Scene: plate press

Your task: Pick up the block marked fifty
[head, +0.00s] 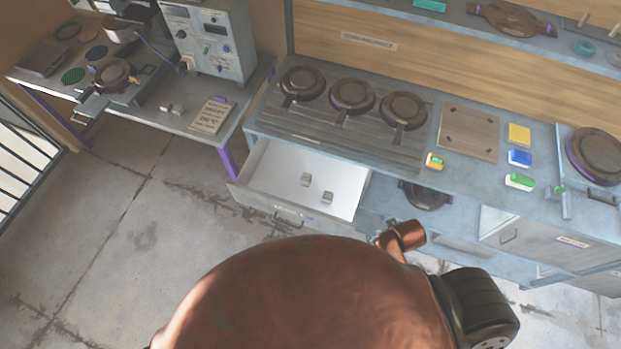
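Two small grey blocks lie apart on the white floor of an open drawer (262,170) below the bench top. One block (306,179) is nearer the drawer's middle. The other block (327,197) lies to its right and closer to the drawer front. Any marks on them are too small to read, so I cannot tell which is marked fifty. I make out neither gripper in the head view. A large copper-coloured part of my own body fills the bottom middle and hides the floor there.
Several round dark plates (351,97) sit on the bench above the drawer. Yellow (519,134), blue (520,158) and green (520,182) blocks lie farther right. A side table (150,118) with a control box (212,38) stands at left. Floor left of the drawer is clear.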

